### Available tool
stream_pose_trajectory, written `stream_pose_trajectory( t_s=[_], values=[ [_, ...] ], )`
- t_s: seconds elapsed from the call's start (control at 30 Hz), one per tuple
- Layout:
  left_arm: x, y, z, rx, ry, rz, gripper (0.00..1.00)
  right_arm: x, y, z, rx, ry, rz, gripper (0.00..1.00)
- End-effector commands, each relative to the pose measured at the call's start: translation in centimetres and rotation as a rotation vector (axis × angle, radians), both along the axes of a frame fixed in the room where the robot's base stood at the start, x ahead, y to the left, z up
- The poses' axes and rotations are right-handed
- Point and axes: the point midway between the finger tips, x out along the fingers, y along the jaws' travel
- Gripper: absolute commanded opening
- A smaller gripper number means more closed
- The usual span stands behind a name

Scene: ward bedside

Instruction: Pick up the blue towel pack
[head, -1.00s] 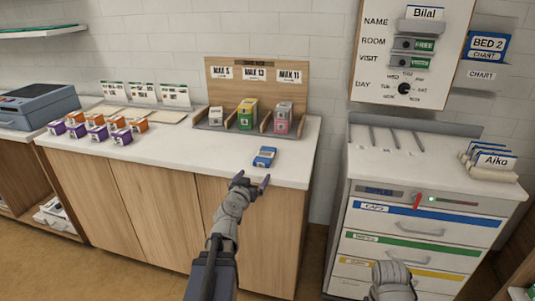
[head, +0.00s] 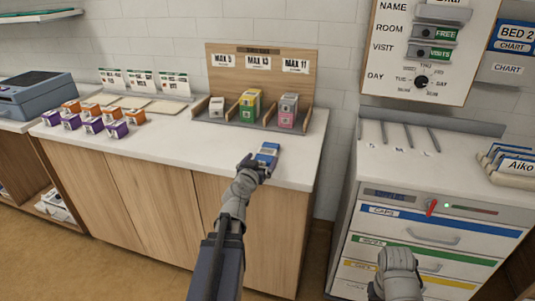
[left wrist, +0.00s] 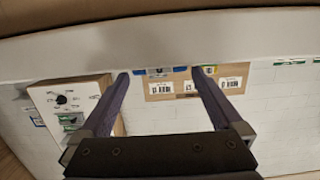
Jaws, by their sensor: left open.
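The blue towel pack (head: 267,154) lies on the white counter near its front edge in the head view. My left gripper (head: 257,166) is at the near side of the pack, open, and partly covers its near end. In the left wrist view, which is upside down, the two fingers of the gripper (left wrist: 160,77) are spread apart. The pack (left wrist: 155,71) shows as a blue and grey strip between the fingertips. I cannot tell whether they touch it. My right gripper (head: 398,275) is low in front of the drawer cabinet, its fingers not clearly seen.
A wooden divided rack (head: 262,105) with several small packs stands behind the blue pack. Purple and orange boxes (head: 93,124) stand on the left of the counter (head: 190,150). The drawer cabinet (head: 430,230) is to the right, past a gap. The counter around the pack is clear.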

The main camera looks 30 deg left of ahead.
Motion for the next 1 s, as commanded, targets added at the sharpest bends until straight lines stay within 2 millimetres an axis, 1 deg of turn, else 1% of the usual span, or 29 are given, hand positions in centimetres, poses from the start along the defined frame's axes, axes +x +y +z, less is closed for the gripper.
stream_pose_trajectory(
  t_s=[0.03,0.13,0.37,0.47,0.7,0.8,0.97,1.0],
  values=[
    [0.8,0.2,-0.2,0.000,0.000,-0.001,1.00,0.0,0.0,-0.2,0.000,0.000,0.000,0.50],
    [1.8,0.5,-0.3,0.000,0.000,0.000,1.00,0.0,0.0,-0.3,0.000,0.000,0.000,0.50],
    [2.3,0.6,-0.4,0.000,0.000,0.000,1.00,0.0,0.0,-0.4,0.000,0.000,0.000,0.50],
    [3.4,0.9,-0.6,0.000,0.000,0.000,1.00,0.0,0.0,-0.6,0.000,0.000,0.000,0.50],
    [6.7,1.7,-1.2,0.000,0.000,-0.001,1.00,0.0,0.0,-1.2,0.000,0.000,0.000,0.50],
    [7.0,1.7,-1.2,0.000,0.000,-0.001,1.00,0.0,0.0,-1.2,0.000,0.000,0.000,0.50],
    [6.9,1.7,-1.2,0.000,0.000,0.000,1.00,0.0,0.0,-1.2,0.000,0.000,0.000,0.50],
    [6.9,1.7,-1.2,0.000,0.000,0.000,0.97,0.0,0.0,-1.2,0.000,0.000,0.000,0.50]
  ],
)
